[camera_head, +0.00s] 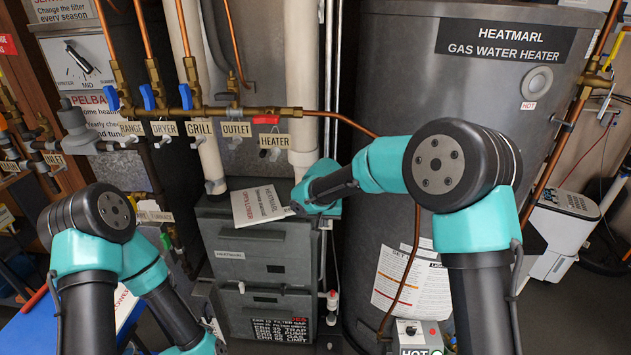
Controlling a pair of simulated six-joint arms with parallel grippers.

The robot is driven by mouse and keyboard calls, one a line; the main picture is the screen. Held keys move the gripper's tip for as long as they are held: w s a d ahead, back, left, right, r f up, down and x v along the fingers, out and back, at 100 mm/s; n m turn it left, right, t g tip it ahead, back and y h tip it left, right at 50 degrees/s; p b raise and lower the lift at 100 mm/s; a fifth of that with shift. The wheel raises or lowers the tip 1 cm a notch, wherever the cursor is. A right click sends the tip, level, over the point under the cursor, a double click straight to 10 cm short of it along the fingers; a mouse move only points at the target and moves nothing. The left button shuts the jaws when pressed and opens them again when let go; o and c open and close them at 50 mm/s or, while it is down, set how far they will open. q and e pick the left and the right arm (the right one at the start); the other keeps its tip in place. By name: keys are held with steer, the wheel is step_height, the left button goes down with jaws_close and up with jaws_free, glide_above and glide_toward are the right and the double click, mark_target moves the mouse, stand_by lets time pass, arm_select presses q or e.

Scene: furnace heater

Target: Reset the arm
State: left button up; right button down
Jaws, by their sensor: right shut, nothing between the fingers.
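My right arm, teal and black, reaches in from the lower right and bends left across the front of the water heater (465,80). My right gripper (300,208) is at the top right corner of the grey furnace cabinet (262,245), beside a white printed sheet (258,205). It is shut with nothing in it. I cannot tell whether it touches the sheet or the cabinet. My left arm comes in at the lower left and points down toward the bottom edge. My left gripper is out of view.
Brass pipes with blue-handled valves (186,97) and a red-handled one (265,119) run above the furnace. White pipes (301,80) stand behind. A small box marked HOT (417,335) is low by the heater. A white unit (562,230) stands at the right.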

steer(key=s+d+f+g+y, duration=0.1)
steer(key=s+d+f, duration=0.15)
steer(key=f, duration=0.35)
steer(key=s+d+f+g+y, duration=0.1)
steer(key=s+d+f, duration=0.1)
steer(key=s+f, duration=0.3)
steer(key=s+d+f+y, duration=0.1)
steer(key=s+d+f, duration=0.4)
steer(key=s+f, duration=0.4)
steer(key=s+d+f+y, duration=0.1)
steer(key=s+d+f, duration=0.5)
steer(key=s, duration=1)
step_height(320, 180, down, 3)
steer(key=shift+d+f, duration=0.1)
steer(key=shift+d, duration=0.05)
steer(key=shift+w+a, duration=0.15)
steer(key=shift+a, duration=0.1)
